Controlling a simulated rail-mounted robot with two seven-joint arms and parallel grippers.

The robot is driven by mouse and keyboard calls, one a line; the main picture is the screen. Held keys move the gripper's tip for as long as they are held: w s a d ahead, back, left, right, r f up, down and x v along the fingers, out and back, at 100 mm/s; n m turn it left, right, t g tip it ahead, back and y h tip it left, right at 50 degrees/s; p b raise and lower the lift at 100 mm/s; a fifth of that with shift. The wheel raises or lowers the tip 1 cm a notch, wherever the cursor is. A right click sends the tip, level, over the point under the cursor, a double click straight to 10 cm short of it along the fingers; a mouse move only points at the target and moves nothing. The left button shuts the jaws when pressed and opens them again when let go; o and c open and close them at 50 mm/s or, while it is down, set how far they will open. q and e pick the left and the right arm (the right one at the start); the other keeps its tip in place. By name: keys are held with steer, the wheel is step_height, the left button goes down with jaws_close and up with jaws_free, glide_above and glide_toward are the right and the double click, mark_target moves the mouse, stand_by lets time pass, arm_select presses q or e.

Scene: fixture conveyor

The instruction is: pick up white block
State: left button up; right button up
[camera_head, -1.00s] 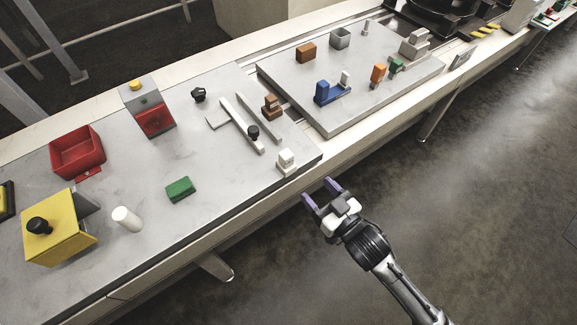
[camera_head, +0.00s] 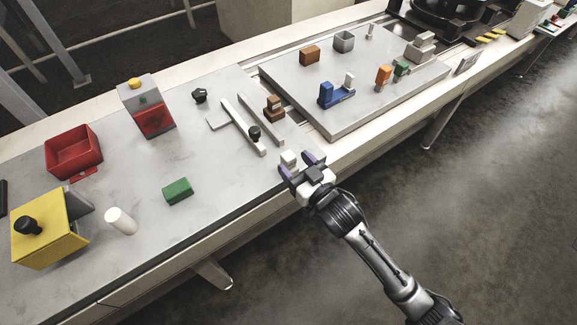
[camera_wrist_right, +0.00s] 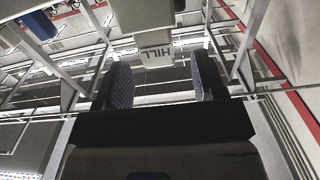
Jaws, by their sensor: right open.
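The white block (camera_head: 288,157) stands near the front edge of the grey worktop, a small stepped piece partly hidden by my right gripper. My right gripper (camera_head: 297,164) reaches in from the lower right, its two purple-padded fingers apart at the near side of the block. From this angle I cannot tell whether the block is between the fingers or touches them. My left gripper is not in view.
A grey bar with a black knob (camera_head: 254,133) lies just behind the block. A raised grey plate (camera_head: 310,95) with several small parts stands to the right. A green block (camera_head: 178,191), white cylinder (camera_head: 121,221), red bin (camera_head: 95,160) and yellow box (camera_head: 48,243) are left.

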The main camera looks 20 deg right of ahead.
mark_target(292, 160)
steer(key=shift+b+x, duration=0.4)
steer(key=shift+x, duration=0.8)
steer(key=shift+w, duration=0.6)
steer(key=shift+c, duration=0.5)
steer(key=shift+c, duration=0.8)
steer(key=c, duration=0.8)
